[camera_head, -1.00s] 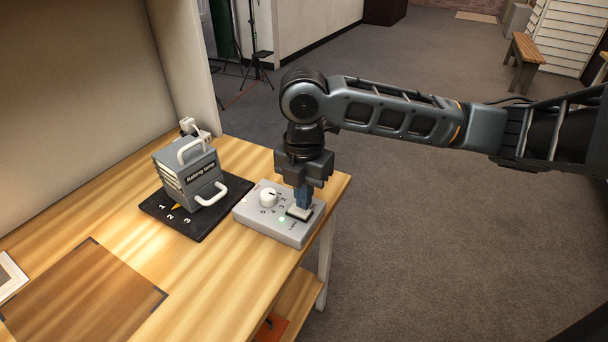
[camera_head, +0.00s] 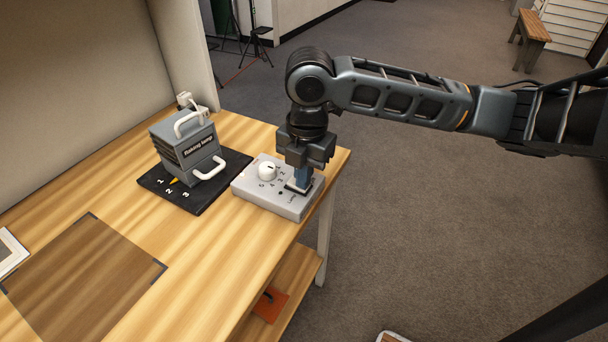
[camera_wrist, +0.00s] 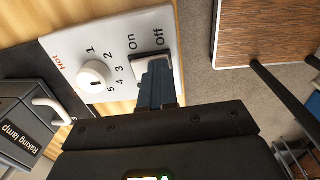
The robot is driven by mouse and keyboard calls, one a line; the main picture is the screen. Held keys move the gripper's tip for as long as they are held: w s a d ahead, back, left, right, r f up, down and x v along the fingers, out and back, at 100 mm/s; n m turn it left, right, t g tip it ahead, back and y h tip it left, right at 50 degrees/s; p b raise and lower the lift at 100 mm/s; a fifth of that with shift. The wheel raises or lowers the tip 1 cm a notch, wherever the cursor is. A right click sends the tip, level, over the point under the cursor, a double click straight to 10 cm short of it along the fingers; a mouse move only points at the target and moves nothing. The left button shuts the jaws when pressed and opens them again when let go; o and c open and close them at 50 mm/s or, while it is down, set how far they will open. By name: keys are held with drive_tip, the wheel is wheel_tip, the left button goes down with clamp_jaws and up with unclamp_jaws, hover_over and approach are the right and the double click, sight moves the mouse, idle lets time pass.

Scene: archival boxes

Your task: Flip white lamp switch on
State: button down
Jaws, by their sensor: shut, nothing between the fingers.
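The grey-white control box (camera_head: 250,184) sits near the table's right edge, with a round white dial (camera_head: 267,171) and a white rocker switch (camera_head: 291,187). In the wrist view the switch (camera_wrist: 146,64) lies beside the words "On" and "Off". My gripper (camera_head: 301,184) points down at the switch, shut and empty. In the wrist view its blue-grey fingertips (camera_wrist: 157,72) cover part of the rocker; contact and the rocker's tilt are hard to tell. The small indicator beside the switch looks dark. The grey raking lamp (camera_head: 187,150) with white handles stands left of the box.
The lamp stands on a black numbered base (camera_head: 218,186). A dark marked square (camera_head: 85,275) lies on the wooden table (camera_head: 195,260), with a framed item (camera_head: 10,252) at far left. Open floor lies right of the table.

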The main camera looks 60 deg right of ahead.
drive_tip(key=shift+w+f, duration=0.1)
drive_tip(key=shift+f, duration=0.05)
drive_tip(key=shift+w, duration=0.65)
